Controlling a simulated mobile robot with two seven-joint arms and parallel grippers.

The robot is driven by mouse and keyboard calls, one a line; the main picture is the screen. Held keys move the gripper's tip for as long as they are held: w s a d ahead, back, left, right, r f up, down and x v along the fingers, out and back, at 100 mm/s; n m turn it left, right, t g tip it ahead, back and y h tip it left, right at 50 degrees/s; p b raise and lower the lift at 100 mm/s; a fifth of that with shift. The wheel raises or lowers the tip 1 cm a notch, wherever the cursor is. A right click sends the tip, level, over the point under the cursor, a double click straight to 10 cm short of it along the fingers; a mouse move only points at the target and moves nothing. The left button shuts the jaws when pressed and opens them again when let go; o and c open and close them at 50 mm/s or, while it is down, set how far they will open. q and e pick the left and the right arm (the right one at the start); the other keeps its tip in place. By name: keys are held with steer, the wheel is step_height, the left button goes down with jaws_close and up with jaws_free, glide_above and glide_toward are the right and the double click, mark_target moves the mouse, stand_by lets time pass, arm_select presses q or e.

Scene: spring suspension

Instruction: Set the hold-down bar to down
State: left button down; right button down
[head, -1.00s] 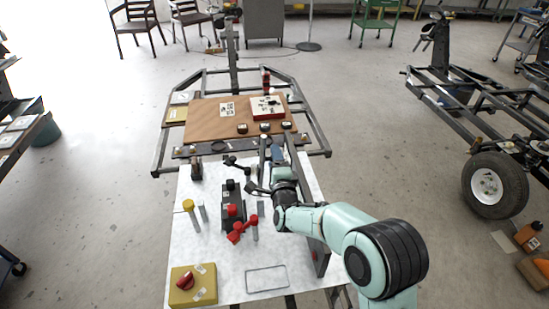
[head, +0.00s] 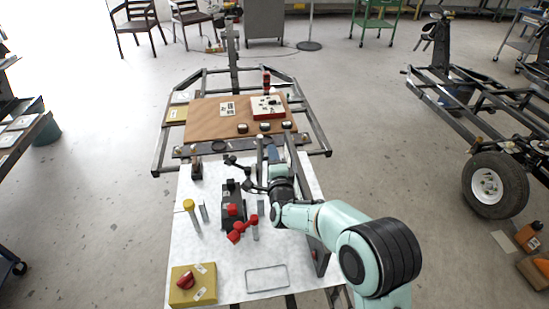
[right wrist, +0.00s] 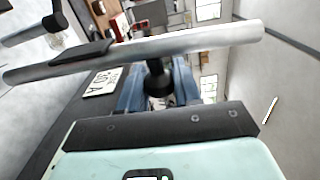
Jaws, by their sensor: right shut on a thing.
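The hold-down bar appears to be the pale grey round bar (right wrist: 205,42) that runs across the right wrist view, slightly tilted. A dark pad lies against it on the left, and a black knob-like part stands just below it. My right gripper (head: 258,178) is over the right part of the white-topped table in the head view. It is shut on the bar, though the exact contact is hard to make out. In the head view the bar is small and partly hidden by the gripper and wrist. My left gripper is not in view.
The white table (head: 222,273) carries a black block with red parts (head: 232,212), a yellow-topped post (head: 189,206), a yellow box with a red knob (head: 193,285) and a wire frame (head: 267,279). A brown board (head: 205,122) lies on the metal frame behind.

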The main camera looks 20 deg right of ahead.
steer(key=shift+w+a+r+n, duration=0.1)
steer(key=shift+a+n, duration=0.2)
steer(key=shift+a, duration=0.1)
steer(key=w+a+f+n, duration=0.2)
steer(key=a+f+n, duration=0.2)
steer(key=a+n, duration=0.4)
steer(key=w+a+f+n, duration=0.2)
steer(key=a+f+n, duration=0.3)
steer(key=a+n, duration=0.3)
steer(key=shift+w+a+f+p, duration=0.25)
steer(key=shift+a+p, duration=0.1)
steer(key=shift+a, duration=0.45)
